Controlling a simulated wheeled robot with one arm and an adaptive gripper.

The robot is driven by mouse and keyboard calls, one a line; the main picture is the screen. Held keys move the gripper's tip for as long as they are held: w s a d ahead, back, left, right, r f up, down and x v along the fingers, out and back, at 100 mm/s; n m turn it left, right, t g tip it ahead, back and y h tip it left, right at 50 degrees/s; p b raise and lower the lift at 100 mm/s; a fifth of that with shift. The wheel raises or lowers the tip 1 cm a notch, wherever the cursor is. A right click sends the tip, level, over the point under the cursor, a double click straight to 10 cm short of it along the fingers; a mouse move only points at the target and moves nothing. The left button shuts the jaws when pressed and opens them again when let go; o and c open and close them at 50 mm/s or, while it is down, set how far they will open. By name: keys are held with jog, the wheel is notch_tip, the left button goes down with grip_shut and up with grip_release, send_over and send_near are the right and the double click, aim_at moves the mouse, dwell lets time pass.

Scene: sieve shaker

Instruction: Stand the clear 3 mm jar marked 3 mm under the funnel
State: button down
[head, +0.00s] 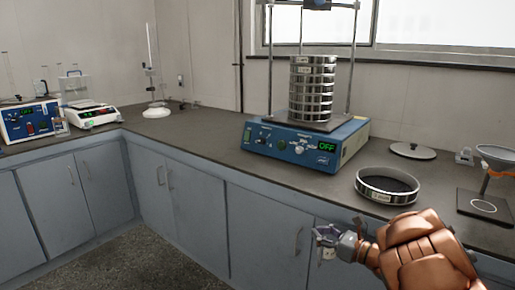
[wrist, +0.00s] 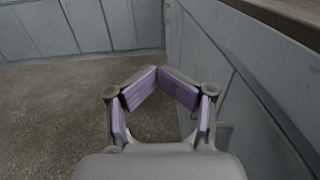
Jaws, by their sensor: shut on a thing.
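My gripper (head: 322,236) hangs in front of the lower cabinets, below the bench edge. The ring looks empty.
A labelled sieve (head: 387,188) with dark contents sits on the bench, left of the funnel stand. A lid (head: 412,151) lies behind it. The blue shaker (head: 300,146) reads OFF and carries a sieve stack (head: 312,88). The bench edge and cabinets are close to my gripper.

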jog(key=w+r+m+t+h+p, duration=0.2)
jog(key=w+r+m+h+p, duration=0.1)
jog(key=w+r+p, duration=0.4)
jog(key=w+r+m+t+h+p, duration=0.25)
jog(key=r+p, duration=0.35)
jog(key=r, duration=0.3)
notch_tip(320, 180, up, 18)
jog(key=w+m+t+h+p, duration=0.1)
jog(key=m+h+p, duration=0.3)
jog(key=h+p, duration=0.4)
jog(key=t+p, duration=0.1)
jog(key=p, duration=0.2)
jog(key=shift+w+r+p, duration=0.15)
jog(key=shift+r+p, duration=0.1)
jog(key=shift+p, duration=0.15)
jog(key=shift+d+m, duration=0.15)
jog(key=shift+m, duration=0.1)
